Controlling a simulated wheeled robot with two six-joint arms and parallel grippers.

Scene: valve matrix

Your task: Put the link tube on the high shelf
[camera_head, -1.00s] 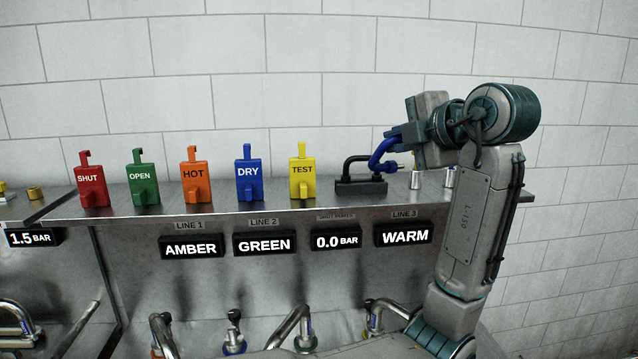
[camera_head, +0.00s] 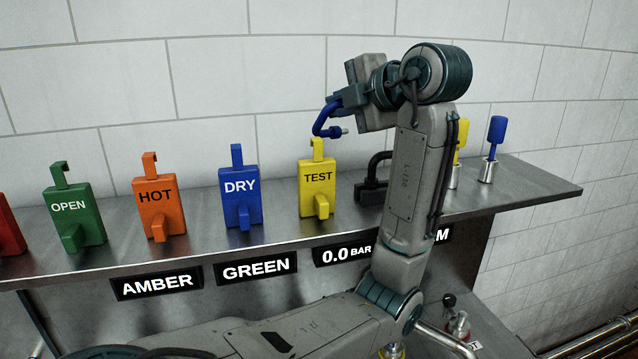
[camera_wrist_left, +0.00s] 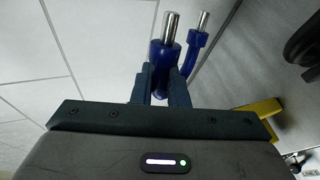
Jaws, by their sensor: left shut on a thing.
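The link tube (camera_head: 323,121), a blue bent tube with metal ends, is held in the air in my left gripper (camera_head: 338,100). It hangs just above the yellow TEST tag, apart from the shelf (camera_head: 535,185). In the left wrist view the jaws (camera_wrist_left: 163,80) close on one blue leg of the tube (camera_wrist_left: 165,58); the other leg is bent away to the right, and both metal ends point up the picture. My left forearm hides part of the shelf. My right gripper is not in view.
The shelf carries a green OPEN tag (camera_head: 75,208), orange HOT tag (camera_head: 158,200), blue DRY tag (camera_head: 240,195) and yellow TEST tag (camera_head: 318,185). The shelf's right end is bare.

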